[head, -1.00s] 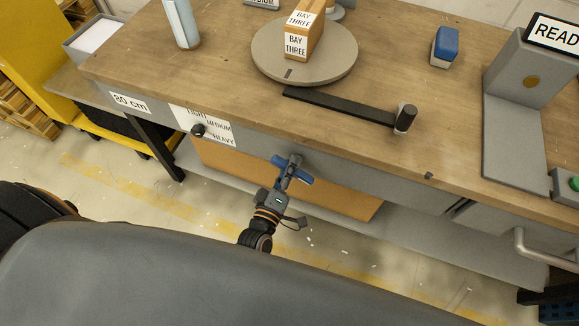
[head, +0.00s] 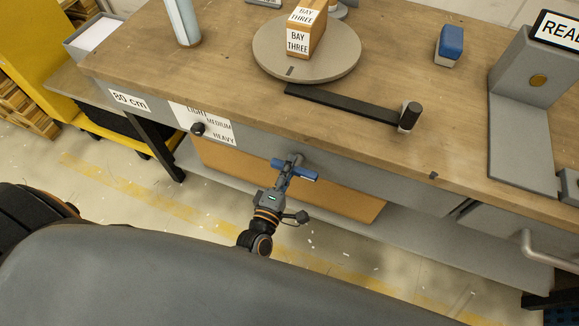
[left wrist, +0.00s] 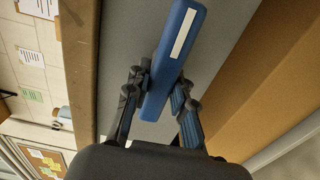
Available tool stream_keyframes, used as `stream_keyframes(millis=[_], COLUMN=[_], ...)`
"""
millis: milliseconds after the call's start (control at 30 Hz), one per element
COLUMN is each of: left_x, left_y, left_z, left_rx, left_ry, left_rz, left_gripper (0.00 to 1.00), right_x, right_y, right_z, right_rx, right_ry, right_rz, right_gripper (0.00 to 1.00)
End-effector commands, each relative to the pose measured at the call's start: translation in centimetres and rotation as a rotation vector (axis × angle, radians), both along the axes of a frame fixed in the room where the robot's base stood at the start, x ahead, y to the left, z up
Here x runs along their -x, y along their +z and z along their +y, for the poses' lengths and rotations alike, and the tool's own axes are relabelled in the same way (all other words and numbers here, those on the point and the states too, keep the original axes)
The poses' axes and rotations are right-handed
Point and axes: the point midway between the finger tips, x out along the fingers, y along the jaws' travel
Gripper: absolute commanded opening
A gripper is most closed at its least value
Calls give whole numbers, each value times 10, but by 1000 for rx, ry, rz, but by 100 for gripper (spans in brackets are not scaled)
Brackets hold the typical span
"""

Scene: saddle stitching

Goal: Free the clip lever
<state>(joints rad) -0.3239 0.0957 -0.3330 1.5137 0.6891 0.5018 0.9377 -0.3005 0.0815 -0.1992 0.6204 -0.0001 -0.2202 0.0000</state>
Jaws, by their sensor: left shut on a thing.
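The clip lever, a blue bar (head: 305,174), sits at the grey front of the workbench above a brown panel. My left gripper (head: 287,177) reaches up to it from below and is shut on it. In the left wrist view the blue lever (left wrist: 176,50) carries a white stripe and runs tilted between the fingers of my left gripper (left wrist: 158,92). The lever's mount is mostly hidden behind the gripper and lever. My right gripper is not in view.
A black knob (head: 198,129) sits on the LIGHT, MEDIUM, HEAVY label left of the lever. A dark bar with an upright grip (head: 410,116) lies on the benchtop (head: 200,80). A round plate (head: 270,62) carries a BAY THREE box (head: 305,35). Floor below is open.

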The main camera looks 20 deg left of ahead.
Motion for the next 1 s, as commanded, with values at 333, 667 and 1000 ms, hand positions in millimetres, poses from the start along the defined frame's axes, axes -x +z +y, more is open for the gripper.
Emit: stream_keyframes(millis=[333,667,1000], left_x=[0,0,39], left_y=[-1,0,-2], left_z=[0,0,1], left_rx=[7,4,4], left_ry=[1,1,0], left_rz=[2,1,5], left_gripper=[29,47,47], right_x=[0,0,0], right_y=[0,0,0], right_z=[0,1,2], right_rx=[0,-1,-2], right_ry=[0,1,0], right_rz=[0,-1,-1], right_gripper=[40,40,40])
